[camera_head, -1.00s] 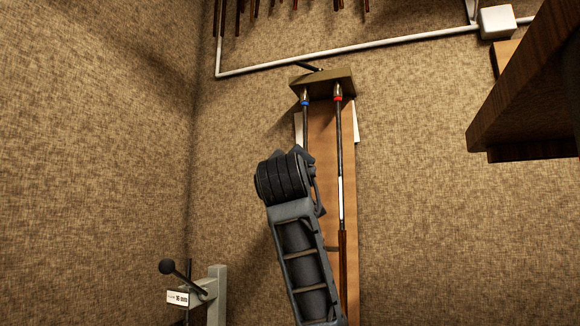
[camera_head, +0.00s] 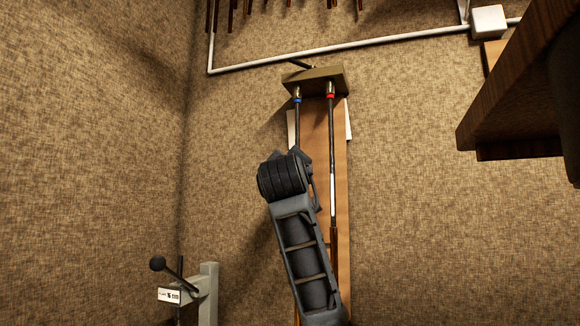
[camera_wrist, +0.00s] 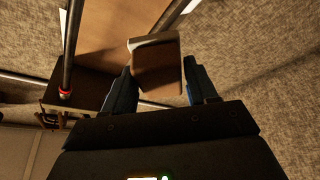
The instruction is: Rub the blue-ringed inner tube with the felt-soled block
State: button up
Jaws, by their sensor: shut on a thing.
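The blue-ringed inner tube (camera_head: 297,125) stands along a brown board, its blue ring just below a dark top block. My arm hides its lower part in the head view. A dark tube (camera_wrist: 176,14), probably this one, runs behind the held block in the wrist view. My gripper (camera_wrist: 160,76) is shut on a brown block (camera_wrist: 157,68) between its blue fingers. A greyish strip along the block's upper edge may be the felt. I cannot tell whether the block touches the tube. In the head view my arm hides the gripper and block.
The red-ringed tube (camera_head: 332,140) runs parallel on the right; it also shows in the wrist view (camera_wrist: 68,60). The dark top block (camera_head: 318,80) spans both tubes. A lever stand (camera_head: 208,290) is at lower left and a wooden shelf (camera_head: 510,115) at right.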

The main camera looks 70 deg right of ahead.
jog(key=shift+d, duration=0.8)
jog(key=shift+r, duration=0.1)
jog(key=shift+w+r+p, duration=0.1)
jog(key=shift+r+p, duration=2.25)
jog(key=shift+r, duration=0.25)
notch_tip(320, 180, up, 11)
jog(key=shift+f, duration=0.2)
jog(key=shift+f, duration=0.1)
jog(key=shift+d+f+b, duration=0.1)
jog(key=shift+f+b, duration=4.25)
jog(key=shift+f, duration=3.6)
